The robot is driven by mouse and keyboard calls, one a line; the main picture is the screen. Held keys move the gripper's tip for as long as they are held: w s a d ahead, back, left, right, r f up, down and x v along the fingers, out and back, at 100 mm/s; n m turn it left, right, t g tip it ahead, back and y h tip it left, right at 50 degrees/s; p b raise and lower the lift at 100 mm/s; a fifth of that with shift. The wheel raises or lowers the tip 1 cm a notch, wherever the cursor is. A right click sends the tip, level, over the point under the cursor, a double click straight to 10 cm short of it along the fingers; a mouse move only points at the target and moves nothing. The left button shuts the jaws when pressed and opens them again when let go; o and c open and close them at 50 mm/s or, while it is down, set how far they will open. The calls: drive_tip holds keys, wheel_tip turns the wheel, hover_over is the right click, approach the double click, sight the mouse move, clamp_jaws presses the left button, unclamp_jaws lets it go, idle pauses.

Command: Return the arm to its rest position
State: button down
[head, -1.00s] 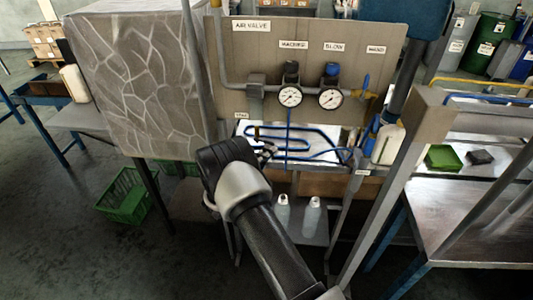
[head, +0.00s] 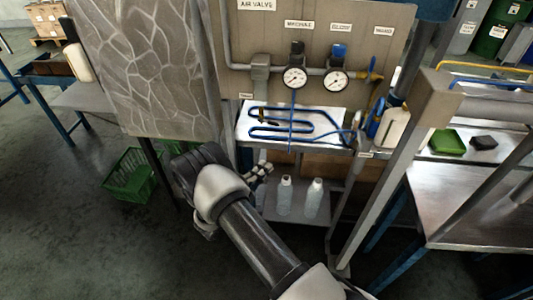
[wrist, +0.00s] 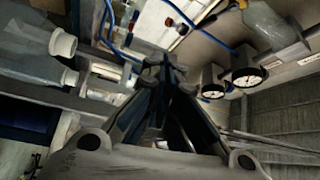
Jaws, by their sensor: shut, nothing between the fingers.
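My arm reaches up from the bottom of the head view, bent at a dark wrist joint. My gripper (head: 262,172) is small there, left of the bottles and below the board's tubing. In the wrist view my gripper (wrist: 165,72) has its dark fingers together at the tips with nothing between them. It appears apart from the things around it.
A panel with two gauges (head: 295,78) stands above a shelf with blue tubing (head: 290,128). Two clear bottles (head: 285,197) stand on the lower shelf. A grey post (head: 400,170) and metal table (head: 470,205) are at right. A green crate (head: 130,178) sits on the floor left.

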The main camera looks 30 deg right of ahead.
drive_tip(key=shift+s+a+f, duration=0.3)
drive_tip(key=shift+s, duration=0.05)
idle(0.3)
